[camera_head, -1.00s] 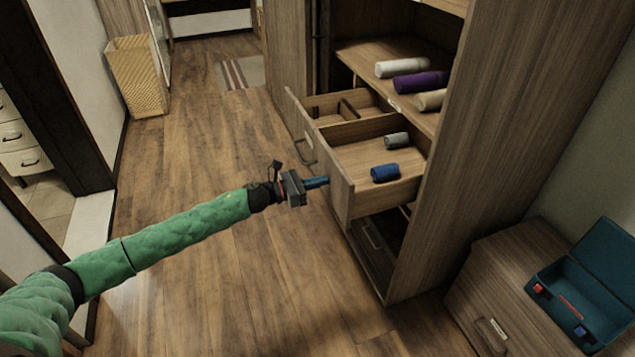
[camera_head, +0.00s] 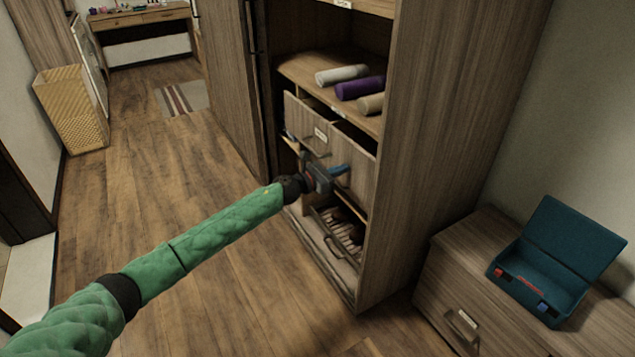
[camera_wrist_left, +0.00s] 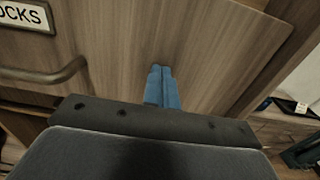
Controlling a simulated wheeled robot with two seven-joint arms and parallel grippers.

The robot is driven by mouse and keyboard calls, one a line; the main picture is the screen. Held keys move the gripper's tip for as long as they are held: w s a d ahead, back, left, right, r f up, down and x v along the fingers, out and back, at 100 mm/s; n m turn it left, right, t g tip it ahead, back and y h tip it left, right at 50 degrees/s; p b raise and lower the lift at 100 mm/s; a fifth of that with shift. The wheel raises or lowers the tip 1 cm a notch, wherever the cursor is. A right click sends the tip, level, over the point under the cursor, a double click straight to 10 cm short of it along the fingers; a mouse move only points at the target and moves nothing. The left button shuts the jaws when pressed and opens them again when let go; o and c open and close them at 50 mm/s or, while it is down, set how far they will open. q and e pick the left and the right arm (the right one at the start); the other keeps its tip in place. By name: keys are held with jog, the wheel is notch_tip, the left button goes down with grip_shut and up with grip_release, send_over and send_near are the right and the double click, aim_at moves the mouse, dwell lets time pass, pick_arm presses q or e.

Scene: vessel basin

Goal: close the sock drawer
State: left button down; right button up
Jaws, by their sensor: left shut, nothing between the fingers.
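The sock drawer (camera_head: 357,158) is in the wardrobe, its wooden front close to the cabinet, with a dark gap along its top edge. Its label (camera_head: 320,133) reads "OCKS", cut off, in the left wrist view (camera_wrist_left: 25,14). Its handle (camera_wrist_left: 50,75) is at the left in that view. My left gripper (camera_head: 341,171) is shut and empty, its blue fingertips at the drawer front, right of the handle. In the left wrist view the fingers (camera_wrist_left: 162,85) point at the wood; I cannot tell whether they touch. The drawer's inside is hidden. My right gripper is not in view.
Rolled cloths (camera_head: 358,88) lie on the shelf above. A lower compartment (camera_head: 338,232) shows below the drawer. A low cabinet (camera_head: 440,285) with an open teal box (camera_head: 545,270) stands at the right.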

pick_arm(q)
jog(key=b+x, duration=0.2)
jog(key=x, duration=0.7)
jog(key=shift+w+d+f+b, duration=0.1)
jog(key=shift+w+d+b, duration=0.1)
jog(key=shift+d+b, duration=0.1)
jog(key=shift+w+d, duration=0.2)
jog(key=shift+r, duration=0.25)
jog(key=shift+w+d+r, duration=0.1)
jog(key=shift+r, duration=0.15)
